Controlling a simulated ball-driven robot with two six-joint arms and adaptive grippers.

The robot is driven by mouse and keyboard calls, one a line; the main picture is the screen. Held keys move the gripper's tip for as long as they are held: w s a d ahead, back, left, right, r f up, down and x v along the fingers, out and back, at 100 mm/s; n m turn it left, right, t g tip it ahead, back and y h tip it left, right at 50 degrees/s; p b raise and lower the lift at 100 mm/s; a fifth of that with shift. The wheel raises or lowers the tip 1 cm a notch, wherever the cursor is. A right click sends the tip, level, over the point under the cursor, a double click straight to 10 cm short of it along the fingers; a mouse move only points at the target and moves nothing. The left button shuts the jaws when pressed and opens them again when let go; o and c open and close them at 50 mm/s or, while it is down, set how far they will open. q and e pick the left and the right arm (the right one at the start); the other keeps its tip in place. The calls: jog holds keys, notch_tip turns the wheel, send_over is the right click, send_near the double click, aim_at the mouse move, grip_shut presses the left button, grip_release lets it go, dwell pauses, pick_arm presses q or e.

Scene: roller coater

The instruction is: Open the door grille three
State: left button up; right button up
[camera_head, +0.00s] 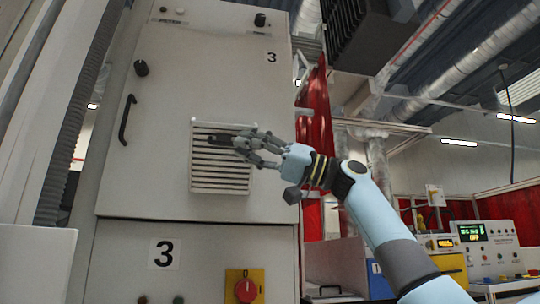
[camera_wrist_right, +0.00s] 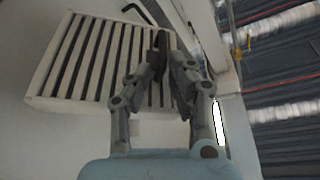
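The tall pale cabinet door (camera_head: 165,60) marked 3 fills the left of the head view and looks closed. It carries a white slatted grille (camera_head: 220,183), which also shows in the wrist view (camera_wrist_right: 60,104). A dark elongated piece (camera_head: 210,138) lies across the grille's upper slats. A black bar handle (camera_head: 127,120) is near the door's left side. My right gripper (camera_head: 239,143) is at the grille's upper right, with its fingertips by the dark piece. In the wrist view its fingers (camera_wrist_right: 168,66) are close together around the dark piece's end; contact is unclear. My left gripper is not in view.
A black knob (camera_head: 141,68) sits on the door above the handle. Below the door is a panel with a red rotary switch (camera_head: 245,290) on a yellow plate. Control consoles (camera_head: 485,245) stand at the right. The space between my right arm and the ceiling ducts looks free.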

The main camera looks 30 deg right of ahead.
jog(key=v, duration=0.7)
